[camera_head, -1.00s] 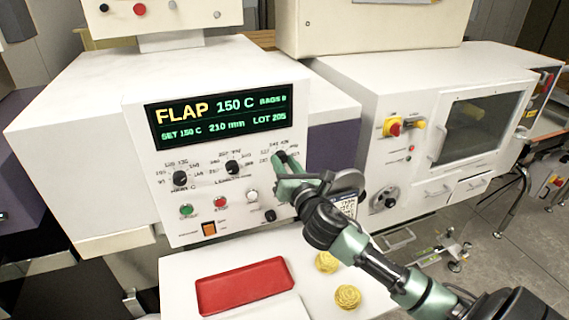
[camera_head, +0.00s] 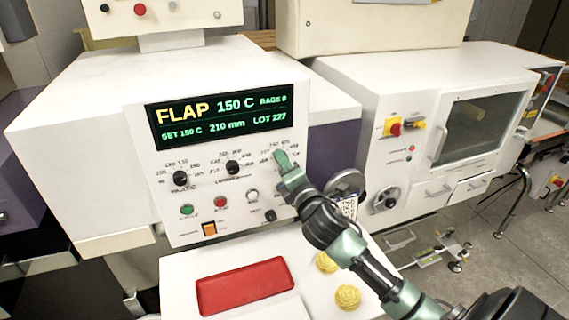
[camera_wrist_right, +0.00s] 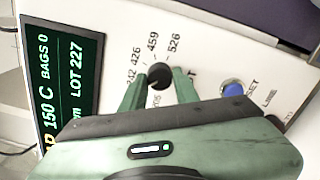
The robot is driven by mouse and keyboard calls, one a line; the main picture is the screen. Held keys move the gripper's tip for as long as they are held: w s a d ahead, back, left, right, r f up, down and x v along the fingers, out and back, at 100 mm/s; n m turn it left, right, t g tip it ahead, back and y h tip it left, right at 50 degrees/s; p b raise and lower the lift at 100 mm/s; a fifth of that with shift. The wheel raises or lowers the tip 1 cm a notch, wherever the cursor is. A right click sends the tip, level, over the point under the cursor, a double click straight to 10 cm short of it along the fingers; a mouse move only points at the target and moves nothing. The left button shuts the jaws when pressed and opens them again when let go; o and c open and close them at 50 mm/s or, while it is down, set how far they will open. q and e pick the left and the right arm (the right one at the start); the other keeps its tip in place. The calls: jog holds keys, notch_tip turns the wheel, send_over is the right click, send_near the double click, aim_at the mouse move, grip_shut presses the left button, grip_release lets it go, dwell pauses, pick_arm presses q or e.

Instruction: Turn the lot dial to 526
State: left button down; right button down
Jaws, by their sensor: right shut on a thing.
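The lot dial (camera_wrist_right: 159,75) is a black knob on the white control panel, with numbers such as 426, 459 and 526 printed around it in the right wrist view. My right gripper (camera_wrist_right: 160,88) has its two green fingers on either side of the knob, shut on it. In the head view my right gripper (camera_head: 285,164) covers the dial at the panel's right side. The green display (camera_head: 224,118) reads LOT 227, and LOT 227 also shows in the right wrist view (camera_wrist_right: 76,75). My left gripper is not in view.
Two other black knobs (camera_head: 180,178) (camera_head: 233,167) sit left of the dial. Below are a green button (camera_head: 186,210), a red button (camera_head: 220,202) and an orange switch (camera_head: 209,229). A red tray (camera_head: 245,287) and yellow round items (camera_head: 347,297) lie on the white shelf.

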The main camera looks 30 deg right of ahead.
jog(key=shift+m, duration=14.5)
jog(key=c, duration=1.1)
grip_release()
jog(key=shift+o, duration=0.2)
jog(key=shift+s, duration=0.1)
